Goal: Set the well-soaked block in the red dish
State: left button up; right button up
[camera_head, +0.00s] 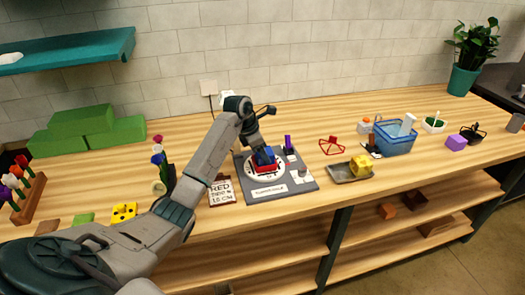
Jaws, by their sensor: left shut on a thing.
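My left gripper (262,154) reaches over the dark grey station board and points down at the red dish (266,169). The dish stands on a white round plate (254,174) on that board. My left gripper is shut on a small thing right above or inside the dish. Dark blue shows at the fingertips, and I cannot tell how much of it is block and how much is finger. Whether the held thing touches the dish is hidden. A card (222,191) left of the board begins with "RED". My right gripper is out of view.
Large green blocks (80,128) lie at the back left. Flowers in a rack (27,195) stand at the left edge. A grey tray (342,173) with a yellow lump (361,165) and a blue basket (399,138) are to the right. Wood in front of the basket is clear.

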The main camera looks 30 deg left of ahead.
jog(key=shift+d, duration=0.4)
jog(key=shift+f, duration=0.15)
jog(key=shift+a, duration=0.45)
pick_arm(q)
jog(key=o, duration=1.1)
jog(key=shift+o, duration=0.2)
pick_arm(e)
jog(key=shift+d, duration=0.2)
pick_arm(q)
jog(key=o, duration=0.4)
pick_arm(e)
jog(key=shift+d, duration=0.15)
